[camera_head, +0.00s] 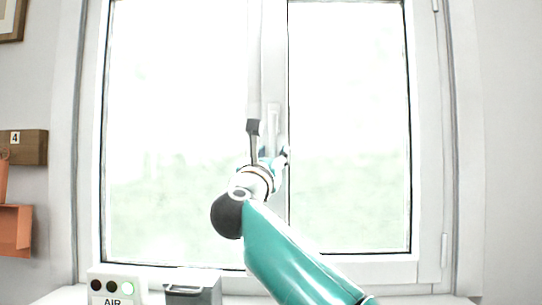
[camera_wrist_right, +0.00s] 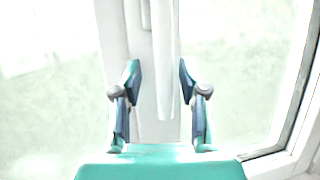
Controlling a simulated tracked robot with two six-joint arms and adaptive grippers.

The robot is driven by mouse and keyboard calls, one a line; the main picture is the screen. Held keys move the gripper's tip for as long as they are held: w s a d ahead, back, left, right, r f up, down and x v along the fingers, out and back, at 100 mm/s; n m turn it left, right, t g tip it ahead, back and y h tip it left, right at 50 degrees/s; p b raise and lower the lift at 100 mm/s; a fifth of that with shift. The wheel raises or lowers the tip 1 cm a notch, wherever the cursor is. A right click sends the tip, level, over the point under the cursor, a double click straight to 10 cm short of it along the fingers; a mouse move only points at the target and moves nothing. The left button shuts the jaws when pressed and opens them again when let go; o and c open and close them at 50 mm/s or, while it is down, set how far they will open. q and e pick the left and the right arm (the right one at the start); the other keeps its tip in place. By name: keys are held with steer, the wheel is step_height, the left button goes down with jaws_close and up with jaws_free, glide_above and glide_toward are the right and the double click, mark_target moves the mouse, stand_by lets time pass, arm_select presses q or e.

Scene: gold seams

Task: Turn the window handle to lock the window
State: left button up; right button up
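The window handle (camera_head: 273,118) is a pale upright lever on the middle frame post of the white window (camera_head: 430,150). In the right wrist view the handle (camera_wrist_right: 163,55) hangs straight down and its lower end lies between my fingers. My right gripper (camera_head: 274,157) is at the lower part of the handle, partly hidden by my own wrist in the head view. In the right wrist view this gripper (camera_wrist_right: 160,78) is open, with a finger on each side of the handle and gaps showing. My left gripper is in neither view.
A wooden block marked 4 (camera_head: 28,147) and an orange holder (camera_head: 14,230) are on the left wall. The right side is clear.

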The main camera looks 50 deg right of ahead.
steer(key=shift+s+r, duration=0.1)
steer(key=shift+s, duration=0.05)
steer(key=shift+a, duration=0.1)
steer(key=shift+s+a+f, duration=0.3)
steer(key=shift+a, duration=0.2)
steer(key=v, duration=1)
steer(key=shift+a+f, duration=0.2)
steer(key=shift+f, duration=0.05)
